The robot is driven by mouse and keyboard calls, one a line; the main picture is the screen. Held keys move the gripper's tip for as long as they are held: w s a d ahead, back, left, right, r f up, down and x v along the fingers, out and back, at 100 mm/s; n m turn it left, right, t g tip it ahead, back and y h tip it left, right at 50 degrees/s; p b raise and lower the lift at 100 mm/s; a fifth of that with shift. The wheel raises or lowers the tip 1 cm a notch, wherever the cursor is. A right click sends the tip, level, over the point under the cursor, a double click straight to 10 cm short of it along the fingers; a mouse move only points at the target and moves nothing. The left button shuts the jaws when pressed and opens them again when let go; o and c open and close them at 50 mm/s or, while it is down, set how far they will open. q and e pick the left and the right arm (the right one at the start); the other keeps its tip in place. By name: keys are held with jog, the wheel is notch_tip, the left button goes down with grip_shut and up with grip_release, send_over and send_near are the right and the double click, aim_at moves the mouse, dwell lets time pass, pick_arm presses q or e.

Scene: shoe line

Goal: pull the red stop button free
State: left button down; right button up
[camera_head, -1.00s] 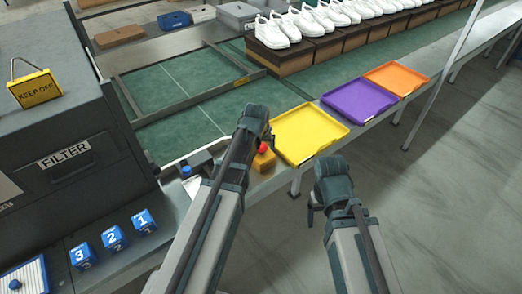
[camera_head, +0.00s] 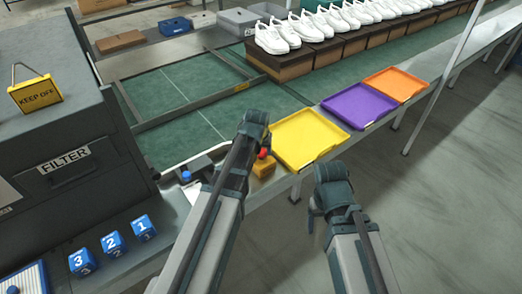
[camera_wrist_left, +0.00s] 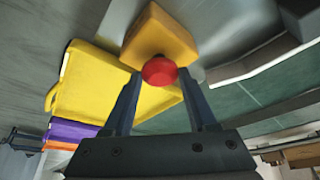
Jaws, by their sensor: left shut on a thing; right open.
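The red stop button (camera_head: 263,153) sits on a small yellow box (camera_head: 264,168) at the edge of the line, just left of the yellow tray. In the left wrist view the round red button (camera_wrist_left: 159,71) is between the fingertips, in front of the yellow box (camera_wrist_left: 160,35). My left gripper (camera_wrist_left: 159,76) is shut on the button; in the head view its wrist partly hides the button. My right gripper (camera_head: 313,212) is open and empty, to the right of the box, over the floor.
Yellow (camera_head: 310,140), purple (camera_head: 358,106) and orange (camera_head: 396,84) trays line the edge. A dark filter cabinet (camera_head: 60,150) stands left, with numbered blue cubes (camera_head: 112,243) in front. White shoes (camera_head: 278,38) on brown boxes stand behind. Open floor lies at right.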

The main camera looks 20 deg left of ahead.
pick_arm(q)
jog(key=shift+r, duration=0.1)
jog(key=shift+r+p, duration=0.8)
jog(key=shift+p, duration=0.15)
jog(key=shift+f, duration=0.1)
jog(key=shift+c, duration=0.9)
grip_release()
jog(key=p+v, duration=1.2)
jog(key=v, duration=0.1)
jog(key=shift+s+r, duration=0.2)
jog(key=shift+r, duration=0.2)
jog(key=shift+w+f, duration=0.1)
jog(key=shift+f, duration=0.1)
